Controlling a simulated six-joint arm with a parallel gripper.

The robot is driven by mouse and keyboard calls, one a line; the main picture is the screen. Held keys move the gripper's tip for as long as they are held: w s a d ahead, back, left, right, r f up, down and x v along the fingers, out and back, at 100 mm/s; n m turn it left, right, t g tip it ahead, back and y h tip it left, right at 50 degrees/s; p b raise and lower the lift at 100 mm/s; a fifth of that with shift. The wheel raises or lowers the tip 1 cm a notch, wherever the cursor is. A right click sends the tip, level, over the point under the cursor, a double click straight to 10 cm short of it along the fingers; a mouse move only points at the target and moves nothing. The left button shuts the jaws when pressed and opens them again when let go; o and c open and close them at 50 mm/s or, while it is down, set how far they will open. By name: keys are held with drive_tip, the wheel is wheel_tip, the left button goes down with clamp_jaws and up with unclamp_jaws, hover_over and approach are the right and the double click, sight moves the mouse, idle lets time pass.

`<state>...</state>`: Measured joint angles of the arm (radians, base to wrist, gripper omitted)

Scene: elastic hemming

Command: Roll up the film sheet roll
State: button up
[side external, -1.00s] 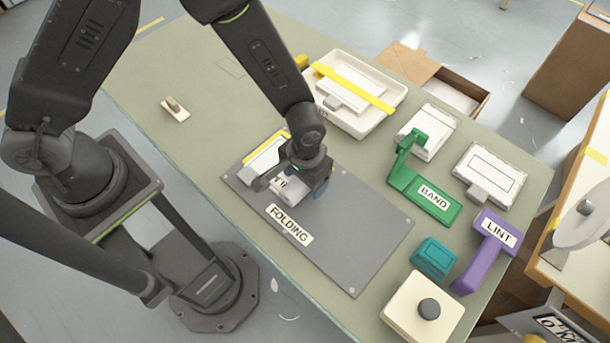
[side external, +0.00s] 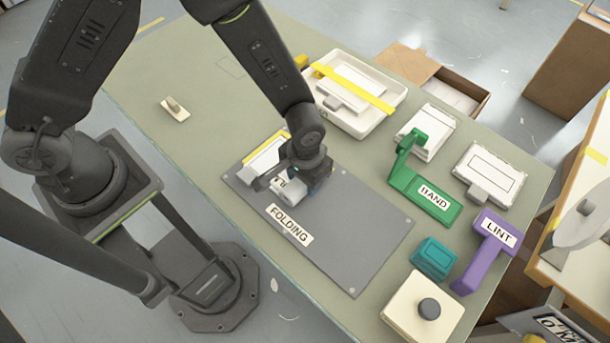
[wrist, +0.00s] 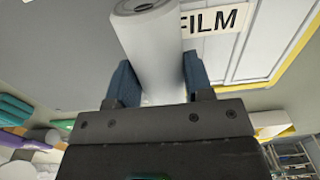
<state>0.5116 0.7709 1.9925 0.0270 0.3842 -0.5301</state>
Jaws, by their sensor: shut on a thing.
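The film sheet roll (wrist: 150,45) is a white cylinder with a dark hole at its end, in the wrist view. My gripper (wrist: 155,82) is shut on it, one blue fingertip on each side. White sheet marked FILM (wrist: 215,20) lies flat beside the roll, with a yellow edge. In the side view the roll (side external: 291,192) sits at the left part of the grey FOLDING board (side external: 340,245), under my gripper (side external: 290,182). The gripper hides part of the roll and sheet. I cannot tell whether the roll touches the board.
A white tray with a yellow strip (side external: 365,125) stands behind. The green BAND holder (side external: 425,195), purple LINT tool (side external: 485,250), teal block (side external: 434,258) and cream box with a dark knob (side external: 405,308) stand to the right. The board's front right is clear.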

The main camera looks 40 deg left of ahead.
drive_tip(key=a, duration=0.8)
drive_tip(key=o, duration=1.3)
drive_tip(key=shift+d+r, duration=0.1)
wheel_tip(320, 180, up, 14)
